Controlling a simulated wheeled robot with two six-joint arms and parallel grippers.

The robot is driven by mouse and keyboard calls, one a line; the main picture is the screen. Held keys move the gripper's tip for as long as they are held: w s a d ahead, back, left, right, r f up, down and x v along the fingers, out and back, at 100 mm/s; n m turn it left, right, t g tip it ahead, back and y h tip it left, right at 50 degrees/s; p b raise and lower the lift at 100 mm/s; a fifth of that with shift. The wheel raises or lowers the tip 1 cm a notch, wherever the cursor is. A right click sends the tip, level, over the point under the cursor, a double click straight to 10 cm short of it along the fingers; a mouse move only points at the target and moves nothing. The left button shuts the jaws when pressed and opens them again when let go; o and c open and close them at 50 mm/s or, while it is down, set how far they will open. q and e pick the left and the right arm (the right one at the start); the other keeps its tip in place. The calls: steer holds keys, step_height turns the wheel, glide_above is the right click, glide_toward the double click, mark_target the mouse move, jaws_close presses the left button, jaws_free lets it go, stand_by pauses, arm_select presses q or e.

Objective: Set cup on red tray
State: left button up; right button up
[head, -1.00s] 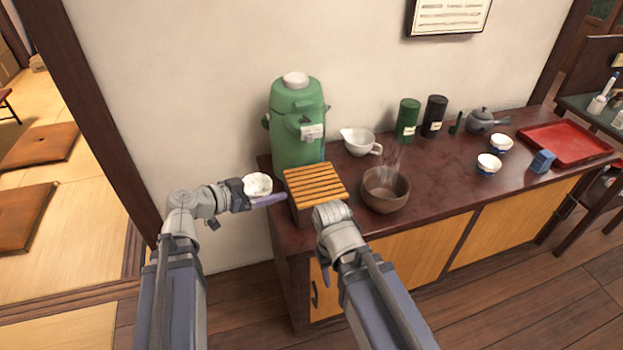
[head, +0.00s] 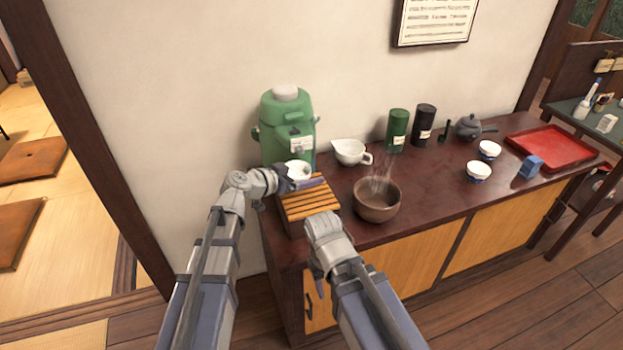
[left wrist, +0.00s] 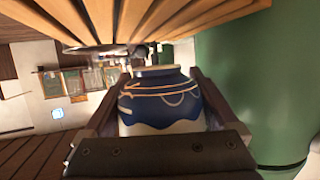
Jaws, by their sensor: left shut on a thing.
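My left gripper (head: 291,180) is shut on a cup (head: 298,170) in front of the green dispenser, over the back of the slatted wooden box. In the left wrist view the cup (left wrist: 160,100) is blue and white with thin pale lines, between the two dark fingers. The red tray (head: 550,146) lies at the far right end of the counter, well away from this cup, and looks empty. My right gripper (head: 320,287) hangs low in front of the counter's left end; its fingers are mostly hidden.
The green dispenser (head: 287,132) and slatted box (head: 306,205) are close to my left gripper. A steaming brown bowl (head: 376,207), white pourer (head: 349,152), two canisters, and a teapot (head: 469,127) stand along the counter. Two white cups and a blue box (head: 530,167) stand before the tray.

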arm_select(q)
steer(key=shift+w+d, duration=0.9)
steer(key=shift+d, duration=0.1)
step_height(320, 180, down, 3)
steer(key=b, duration=0.3)
steer(key=shift+s, duration=0.1)
steer(key=shift+f, duration=0.15)
steer(key=shift+f+b, duration=0.15)
steer(key=shift+b, duration=0.15)
steer(key=o, duration=1.3)
steer(key=shift+a, duration=0.1)
